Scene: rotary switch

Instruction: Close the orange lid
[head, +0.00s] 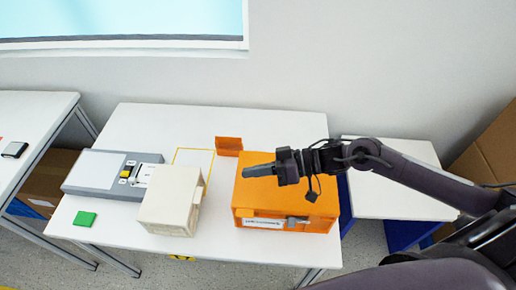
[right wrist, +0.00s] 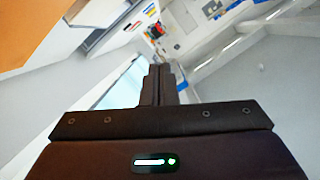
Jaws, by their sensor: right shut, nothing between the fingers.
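An orange box (head: 262,200) stands on the right part of the white table. Its orange top looks flat and closed over the box from this view, with my right arm covering part of it. A grey latch-like piece (head: 297,222) and a white label (head: 263,223) show on its front. My right gripper (head: 248,171) is shut and empty, pointing left over the back part of the orange top; I cannot tell whether it touches. Its shut fingers also show in the right wrist view (right wrist: 160,82), with an orange surface (right wrist: 30,25) at the upper left. My left gripper is not in view.
A cream box (head: 167,205) stands left of the orange box. A grey switch panel (head: 110,175) and a green block (head: 85,218) lie farther left. A small upright orange piece (head: 228,146) stands behind. The table's (head: 230,253) front strip is clear.

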